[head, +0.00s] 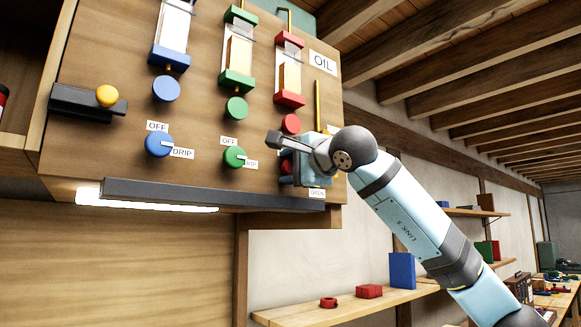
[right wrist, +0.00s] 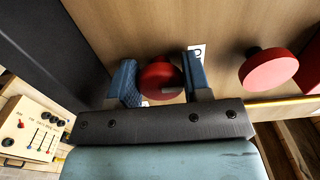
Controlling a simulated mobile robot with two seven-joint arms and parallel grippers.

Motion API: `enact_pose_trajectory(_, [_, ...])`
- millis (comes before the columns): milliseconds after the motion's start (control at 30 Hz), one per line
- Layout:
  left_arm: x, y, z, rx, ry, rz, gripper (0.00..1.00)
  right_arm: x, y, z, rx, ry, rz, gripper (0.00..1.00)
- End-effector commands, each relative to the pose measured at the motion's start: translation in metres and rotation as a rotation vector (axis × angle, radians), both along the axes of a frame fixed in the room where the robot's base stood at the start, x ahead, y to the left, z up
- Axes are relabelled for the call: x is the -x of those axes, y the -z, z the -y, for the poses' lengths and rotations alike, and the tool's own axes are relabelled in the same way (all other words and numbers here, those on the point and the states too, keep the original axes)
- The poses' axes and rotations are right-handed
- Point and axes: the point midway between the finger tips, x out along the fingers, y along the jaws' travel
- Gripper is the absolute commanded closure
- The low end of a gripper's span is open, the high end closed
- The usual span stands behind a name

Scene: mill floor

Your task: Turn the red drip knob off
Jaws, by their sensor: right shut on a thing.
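The red drip knob (right wrist: 158,76) shows in the right wrist view between the two blue fingers of my right gripper (right wrist: 161,80), which is shut on it. My left gripper is in neither view.
Blue (head: 159,144) and green (head: 235,157) drip knobs with OFF and DRIP labels sit left of my gripper. A dark bar (head: 200,194) with a lit lamp runs below them. A shelf (head: 340,305) with red and blue items is lower right.

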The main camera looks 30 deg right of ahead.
Motion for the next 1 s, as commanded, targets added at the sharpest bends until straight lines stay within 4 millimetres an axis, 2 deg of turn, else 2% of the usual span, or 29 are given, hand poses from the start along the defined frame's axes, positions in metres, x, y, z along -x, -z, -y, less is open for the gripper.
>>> enact_pose_trajectory(267, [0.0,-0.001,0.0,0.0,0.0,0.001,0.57,0.0,0.0,0.0,0.001,0.0,0.0,0.79])
enact_pose_trajectory(300, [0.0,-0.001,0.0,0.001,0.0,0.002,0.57,0.0,0.0,0.0,0.001,0.0,0.0,0.49])
enact_pose_trajectory(367, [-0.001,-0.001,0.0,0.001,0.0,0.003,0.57,0.0,0.0,0.0,0.001,0.0,0.0,0.35])
enact_pose_trajectory(400, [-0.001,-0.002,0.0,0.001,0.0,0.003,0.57,0.0,0.0,0.0,0.0,0.0,0.0,0.31])
enact_pose_trajectory(667, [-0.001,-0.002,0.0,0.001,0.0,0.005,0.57,0.001,0.0,0.0,0.0,0.0,0.0,0.31])
enact_pose_trajectory(767, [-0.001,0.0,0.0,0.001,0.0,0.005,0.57,0.007,0.001,0.001,0.0,0.0,0.001,0.31])
enact_pose_trajectory(867, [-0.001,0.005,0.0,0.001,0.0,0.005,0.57,0.021,0.002,0.002,-0.001,0.0,0.002,0.31])
enact_pose_trajectory(1000, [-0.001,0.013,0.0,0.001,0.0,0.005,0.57,0.052,0.002,0.004,0.0,0.0,0.004,0.31])
